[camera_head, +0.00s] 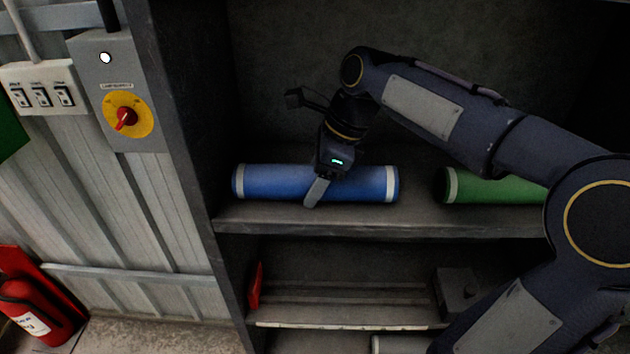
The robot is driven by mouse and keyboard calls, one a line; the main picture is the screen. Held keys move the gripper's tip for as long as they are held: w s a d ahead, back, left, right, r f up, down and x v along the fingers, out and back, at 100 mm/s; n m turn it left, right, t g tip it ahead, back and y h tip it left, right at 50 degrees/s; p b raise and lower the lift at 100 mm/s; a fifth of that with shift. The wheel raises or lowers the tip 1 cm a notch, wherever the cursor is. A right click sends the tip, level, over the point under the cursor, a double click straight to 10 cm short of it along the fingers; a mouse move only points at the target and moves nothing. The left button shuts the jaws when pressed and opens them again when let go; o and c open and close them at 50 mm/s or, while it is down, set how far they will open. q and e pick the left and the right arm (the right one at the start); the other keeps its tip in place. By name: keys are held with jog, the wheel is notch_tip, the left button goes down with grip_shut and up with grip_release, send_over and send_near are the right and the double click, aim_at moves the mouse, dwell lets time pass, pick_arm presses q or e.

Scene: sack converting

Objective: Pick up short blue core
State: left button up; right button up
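A blue core (365,184) with pale bands at its ends lies on its side on the upper shelf. My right gripper (318,190) is over the middle of the blue core, reaching down from above. One finger shows in front of the core's near side; the other finger is hidden, so I cannot tell whether the gripper is closed on the core. The core appears to rest on the shelf. My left gripper is not in view.
A green core (495,188) lies to the right on the same shelf (400,220), partly behind my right arm. The cabinet's side wall (190,150) stands close to the left. On the lower shelf are a red object (255,287) and a dark block (458,290).

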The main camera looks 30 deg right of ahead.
jog(key=c, duration=0.6)
jog(key=shift+o, duration=0.2)
jog(key=shift+r, duration=0.1)
